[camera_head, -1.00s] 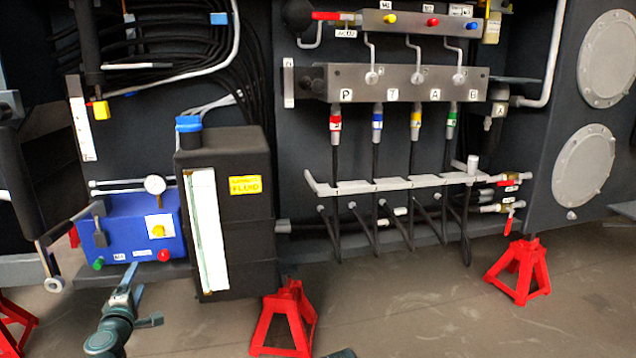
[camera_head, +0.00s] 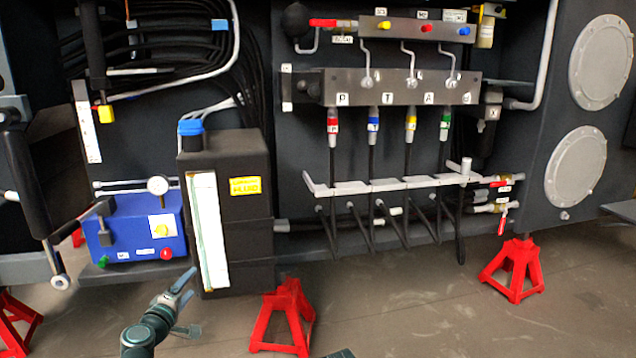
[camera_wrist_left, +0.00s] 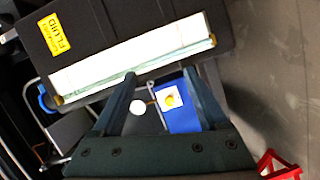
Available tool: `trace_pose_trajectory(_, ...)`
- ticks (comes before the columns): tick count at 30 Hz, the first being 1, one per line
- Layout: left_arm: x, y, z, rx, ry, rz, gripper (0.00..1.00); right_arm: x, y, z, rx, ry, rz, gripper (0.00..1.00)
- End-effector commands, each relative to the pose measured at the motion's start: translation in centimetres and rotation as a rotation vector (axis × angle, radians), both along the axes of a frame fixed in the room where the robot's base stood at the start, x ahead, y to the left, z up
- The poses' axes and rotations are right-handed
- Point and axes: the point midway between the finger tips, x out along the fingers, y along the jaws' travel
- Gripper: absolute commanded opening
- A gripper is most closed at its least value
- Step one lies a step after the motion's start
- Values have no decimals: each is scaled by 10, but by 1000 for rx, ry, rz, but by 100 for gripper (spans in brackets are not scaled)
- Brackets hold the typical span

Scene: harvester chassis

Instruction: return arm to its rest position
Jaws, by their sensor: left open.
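My left gripper (camera_head: 190,283) is open and empty, in front of the lower part of the black fluid tank (camera_head: 258,210) and below the blue pump box (camera_head: 128,232). It also shows in the left wrist view (camera_wrist_left: 159,76), with its two fingers apart and nothing between them. There the tank's pale sight gauge (camera_wrist_left: 130,68) lies beyond the fingertips, and the blue box (camera_wrist_left: 183,112) shows between and behind the fingers. Whether the gripper touches the tank cannot be told; it looks apart from it.
Red jack stands (camera_head: 284,317) and (camera_head: 515,268) stand on the floor. A valve manifold (camera_head: 400,88) with hanging hoses and a grey hose rack (camera_head: 390,185) are on the chassis at centre. The brown floor (camera_head: 400,310) between the stands is clear.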

Motion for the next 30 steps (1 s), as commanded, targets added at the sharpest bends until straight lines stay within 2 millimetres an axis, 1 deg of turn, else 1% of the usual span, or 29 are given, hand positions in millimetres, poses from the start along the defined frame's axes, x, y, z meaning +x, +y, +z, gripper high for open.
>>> trace_pose_trajectory(1,0,-22,0,32,22,-54,77,0,0,6,0,0,0,50)
trace_pose_trajectory(2,0,-35,-2,53,37,-88,77,0,0,8,0,0,1,50)
trace_pose_trajectory(3,-1,-54,-5,86,61,-139,77,0,0,11,0,0,1,50)
trace_pose_trajectory(5,-5,-87,-11,144,103,-225,77,0,0,17,0,0,2,50)
trace_pose_trajectory(6,-10,-112,-16,190,137,-295,77,0,0,21,0,1,2,50)
trace_pose_trajectory(8,-22,-152,-27,270,200,-413,77,0,0,29,-1,1,3,50)
trace_pose_trajectory(9,-33,-178,-36,330,247,-496,77,0,0,34,-1,1,4,50)
trace_pose_trajectory(11,-53,-214,-50,427,325,-621,77,0,0,42,-1,1,4,50)
trace_pose_trajectory(12,-71,-236,-60,497,382,-707,77,0,0,48,-1,1,5,50)
trace_pose_trajectory(14,-101,-264,-74,611,478,-834,77,0,0,57,-1,1,6,50)
trace_pose_trajectory(15,-121,-276,-83,686,544,-910,77,0,0,62,-1,2,7,50)
trace_pose_trajectory(18,-165,-292,-99,854,694,-1053,77,0,0,73,-2,2,8,50)
trace_pose_trajectory(21,-200,-294,-105,996,826,-1146,77,0,0,81,-2,2,9,50)
trace_pose_trajectory(22,-209,-292,-105,1034,862,-1166,77,0,-1,83,-2,2,10,50)
trace_pose_trajectory(24,-228,-289,-104,1120,944,-1205,77,0,-1,89,-2,2,10,50)
trace_pose_trajectory(27,-252,-282,-98,1235,1055,-1242,77,0,-1,96,-2,2,11,50)
trace_pose_trajectory(29,-265,-277,-92,1303,1121,-1254,77,0,-1,101,-3,4,12,50)
trace_pose_trajectory(30,-264,-274,-81,1305,1130,-1251,77,0,-1,111,-3,4,12,50)
